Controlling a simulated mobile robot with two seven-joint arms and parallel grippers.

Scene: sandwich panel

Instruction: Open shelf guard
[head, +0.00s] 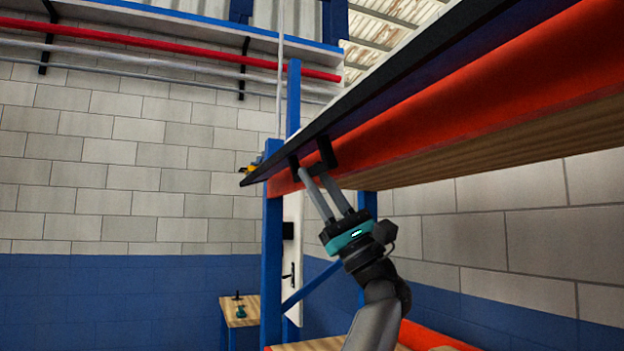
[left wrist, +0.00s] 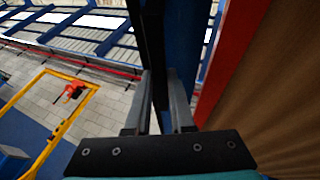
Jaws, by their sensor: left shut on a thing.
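The shelf guard (head: 390,92) is a long dark panel running along the front of the orange shelf beam (head: 470,105), seen from below in the head view. My left gripper (head: 311,161), with a teal ring, reaches up to its lower edge near the far left end. In the left wrist view the dark guard (left wrist: 149,35) passes between the two fingers of the left gripper (left wrist: 160,88), which are shut on it. The fingers hide part of the guard's edge. My right gripper does not show in either view.
A blue rack upright (head: 272,230) stands just left of the gripper. The shelf's wooden underside (head: 480,150) is close on the right. A small wooden table (head: 240,314) stands low behind. In the left wrist view a yellow frame (left wrist: 55,135) is at the left.

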